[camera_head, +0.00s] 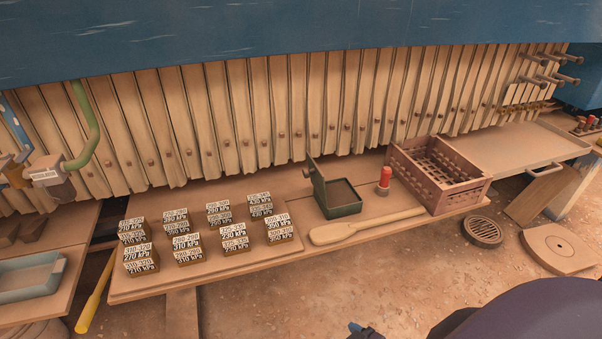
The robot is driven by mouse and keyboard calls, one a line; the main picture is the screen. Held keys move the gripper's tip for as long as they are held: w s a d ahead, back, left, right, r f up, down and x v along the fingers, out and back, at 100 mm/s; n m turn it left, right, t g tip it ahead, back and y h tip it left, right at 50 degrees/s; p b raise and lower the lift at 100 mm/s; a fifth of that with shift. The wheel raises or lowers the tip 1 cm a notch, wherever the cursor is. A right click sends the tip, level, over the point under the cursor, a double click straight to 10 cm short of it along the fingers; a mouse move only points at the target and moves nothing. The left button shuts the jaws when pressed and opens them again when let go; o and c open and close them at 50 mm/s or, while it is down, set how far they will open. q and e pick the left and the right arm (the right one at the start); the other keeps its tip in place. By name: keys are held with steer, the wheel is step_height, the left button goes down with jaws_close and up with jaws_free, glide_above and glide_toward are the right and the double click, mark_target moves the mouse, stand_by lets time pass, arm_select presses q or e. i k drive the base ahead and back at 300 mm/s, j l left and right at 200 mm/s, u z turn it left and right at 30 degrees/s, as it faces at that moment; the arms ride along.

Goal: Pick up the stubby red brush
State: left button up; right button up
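Neither of my grippers shows clearly. A dark rounded shape at the bottom right and a small dark blue piece at the bottom middle look like parts of my own body.
An open green box (343,199) stands left of the red object and a brown crate (435,172) right of it. A wooden paddle (352,230) lies in front. Several labelled blocks (188,248) stand further left. A drain grate (485,232) is on the floor.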

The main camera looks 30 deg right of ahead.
mark_target(383, 186)
steer(key=z, duration=1.6)
